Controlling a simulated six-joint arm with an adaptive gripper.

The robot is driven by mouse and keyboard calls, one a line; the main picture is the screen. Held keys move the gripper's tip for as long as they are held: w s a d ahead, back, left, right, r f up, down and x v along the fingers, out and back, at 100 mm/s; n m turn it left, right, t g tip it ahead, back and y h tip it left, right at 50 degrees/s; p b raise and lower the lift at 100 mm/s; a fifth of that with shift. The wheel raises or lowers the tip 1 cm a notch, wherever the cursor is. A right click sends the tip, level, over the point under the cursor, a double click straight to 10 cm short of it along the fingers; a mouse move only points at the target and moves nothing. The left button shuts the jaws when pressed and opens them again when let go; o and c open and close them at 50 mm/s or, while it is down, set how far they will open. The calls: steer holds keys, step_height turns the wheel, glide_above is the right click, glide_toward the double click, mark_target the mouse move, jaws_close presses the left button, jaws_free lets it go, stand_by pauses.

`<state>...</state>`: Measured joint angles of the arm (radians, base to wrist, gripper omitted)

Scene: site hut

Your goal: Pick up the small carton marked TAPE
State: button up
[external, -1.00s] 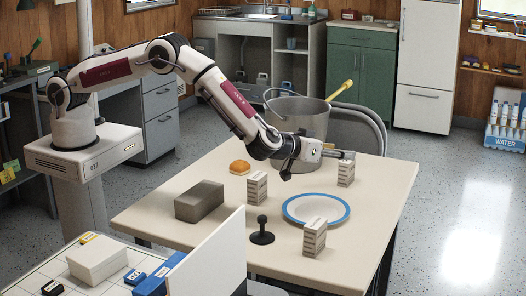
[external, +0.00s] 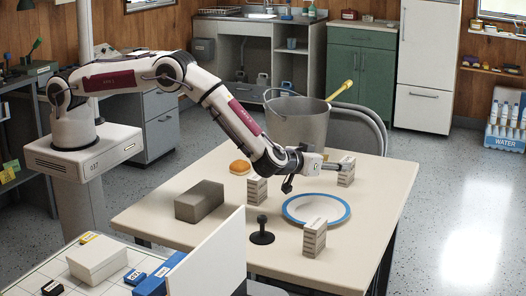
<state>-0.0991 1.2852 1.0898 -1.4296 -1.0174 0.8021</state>
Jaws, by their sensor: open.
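Three small pale cartons with grey bands stand upright on the table, and their markings are too small to read, so I cannot tell which says TAPE. One carton (external: 346,174) is at the back right, one (external: 257,191) is left of the plate, and one (external: 314,240) is at the front. My gripper (external: 331,161) is open and points right, close beside the back right carton. It partly overlaps that carton in the picture; I cannot tell whether they touch. Nothing shows held in it.
A blue-rimmed plate (external: 290,215) lies below my gripper. A metal bucket (external: 300,125) stands behind my wrist. A white panel (external: 215,260) rises at the front. The table's right front is clear.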

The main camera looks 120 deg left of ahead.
steer(key=shift+w+a+f, duration=0.15)
steer(key=shift+w+a, duration=0.05)
steer(key=shift+a, duration=0.3)
steer(key=shift+a, duration=0.15)
steer(key=shift+x, duration=2.5)
steer(key=c, duration=1.3)
